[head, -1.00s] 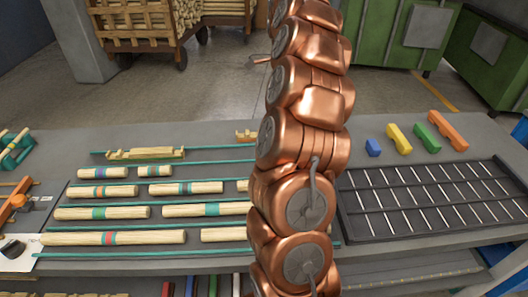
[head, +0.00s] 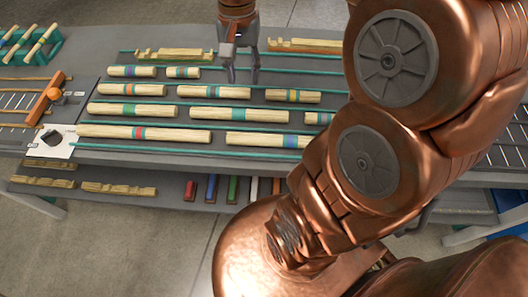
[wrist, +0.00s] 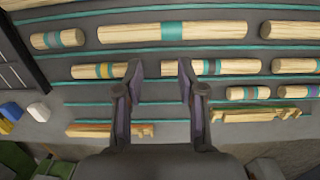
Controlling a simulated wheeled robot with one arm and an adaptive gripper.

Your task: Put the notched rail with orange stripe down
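One pale wooden notched rail (head: 305,45) lies along the back of the bench, right of my gripper (head: 241,76). It also shows lower left in the wrist view (wrist: 100,130), with an orange tint along it; a distinct stripe is hard to make out. A second notched rail (head: 175,54) lies at the back left, and appears at the right in the wrist view (wrist: 255,116). My gripper is open, with its fingers apart and pointing down over the back rows of the bench. Nothing is held between the fingers in the wrist view (wrist: 158,75).
Several banded round wooden pieces (head: 240,114) lie in rows between teal strips. An orange tool (head: 52,97) stands at the left, and a teal rack (head: 28,42) at the back left. More notched pieces (head: 118,188) and coloured bars (head: 211,188) lie on the lower shelf.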

